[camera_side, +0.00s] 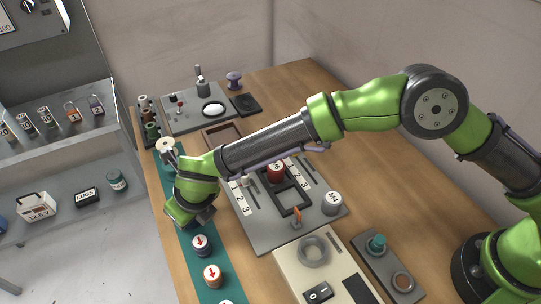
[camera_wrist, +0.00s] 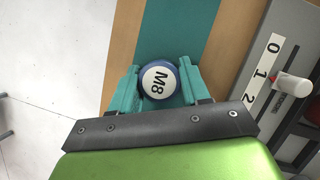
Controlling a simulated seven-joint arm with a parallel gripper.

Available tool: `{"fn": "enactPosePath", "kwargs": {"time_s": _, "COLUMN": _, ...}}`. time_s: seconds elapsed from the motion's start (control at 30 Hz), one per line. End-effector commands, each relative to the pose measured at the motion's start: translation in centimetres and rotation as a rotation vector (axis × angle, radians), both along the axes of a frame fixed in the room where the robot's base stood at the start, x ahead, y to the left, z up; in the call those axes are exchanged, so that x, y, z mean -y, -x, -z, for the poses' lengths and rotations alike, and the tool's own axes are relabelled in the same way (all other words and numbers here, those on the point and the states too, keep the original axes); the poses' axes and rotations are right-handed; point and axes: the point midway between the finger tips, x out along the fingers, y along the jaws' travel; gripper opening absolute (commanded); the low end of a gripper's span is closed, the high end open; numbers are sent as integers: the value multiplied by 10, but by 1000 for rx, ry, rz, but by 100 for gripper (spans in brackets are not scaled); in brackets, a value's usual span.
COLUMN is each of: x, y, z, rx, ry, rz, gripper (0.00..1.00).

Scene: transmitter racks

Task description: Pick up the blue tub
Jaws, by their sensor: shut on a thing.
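A round blue tub (camera_wrist: 159,80) with a white lid marked M8 sits between the two teal fingers of my gripper (camera_wrist: 158,72) in the wrist view. The fingers touch it on both sides, shut on it. In the side view my gripper (camera_side: 192,216) points down over the teal strip (camera_side: 179,237), and its own wrist hides the tub and fingertips. I cannot tell whether the tub is clear of the strip.
A grey panel (camera_side: 262,237) with numbered slots lies to the right. A shelf unit (camera_side: 62,190) stands left, beyond the table edge.

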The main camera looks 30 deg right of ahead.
Motion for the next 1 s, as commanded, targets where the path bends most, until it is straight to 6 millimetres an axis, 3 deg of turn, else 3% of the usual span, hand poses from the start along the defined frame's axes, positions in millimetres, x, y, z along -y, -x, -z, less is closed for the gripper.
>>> {"fn": "enactPosePath", "kwargs": {"time_s": 0.03, "x": 0, "y": 0, "z": 0, "rx": 0, "ry": 0, "rz": 0, "gripper": 21}}
{"fn": "enactPosePath", "kwargs": {"time_s": 0.1, "x": 0, "y": 0, "z": 0, "rx": -1, "ry": 0, "rz": 0, "gripper": 12}}
{"fn": "enactPosePath", "kwargs": {"time_s": 0.27, "x": 0, "y": 0, "z": 0, "rx": 0, "ry": -1, "rz": 0, "gripper": 11}}
{"fn": "enactPosePath", "kwargs": {"time_s": 0.3, "x": 0, "y": 0, "z": 0, "rx": 0, "ry": -1, "rz": 0, "gripper": 6}}
{"fn": "enactPosePath", "kwargs": {"time_s": 0.63, "x": 0, "y": 0, "z": -8, "rx": 0, "ry": -2, "rz": 1, "gripper": 5}}
{"fn": "enactPosePath", "kwargs": {"time_s": 0.87, "x": 0, "y": 1, "z": -39, "rx": 2, "ry": -2, "rz": 0, "gripper": 5}}
{"fn": "enactPosePath", "kwargs": {"time_s": 1.0, "x": 19, "y": 15, "z": -39, "rx": 1, "ry": 3, "rz": -2, "gripper": 5}}
